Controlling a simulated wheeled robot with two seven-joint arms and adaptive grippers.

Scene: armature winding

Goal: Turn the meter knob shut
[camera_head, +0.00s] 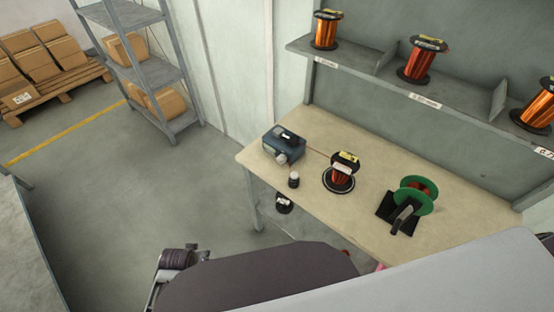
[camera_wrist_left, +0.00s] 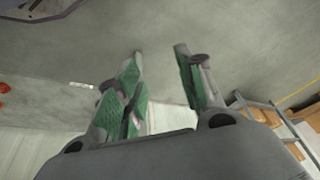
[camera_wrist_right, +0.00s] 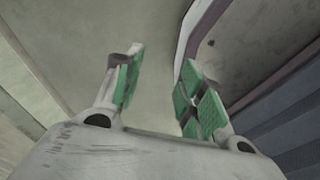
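The meter is a small blue-grey box (camera_head: 284,143) at the left end of the beige workbench. A pale round knob (camera_head: 282,158) shows on its front; its setting is too small to read. In the head view, what seems to be my left gripper (camera_head: 175,264) is low, left of the bench and well away from the meter. In the left wrist view, its green-padded fingers (camera_wrist_left: 160,85) are apart with nothing between them. My right gripper (camera_wrist_right: 160,88) also has its fingers apart and empty. It is not visible in the head view.
The workbench (camera_head: 325,207) also holds a copper wire spool (camera_head: 342,172), a small dark cylinder (camera_head: 293,180) and a green reel (camera_head: 415,194) on a black stand. A wall shelf (camera_head: 440,98) with copper spools hangs above. A metal rack (camera_head: 125,17) stands behind left.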

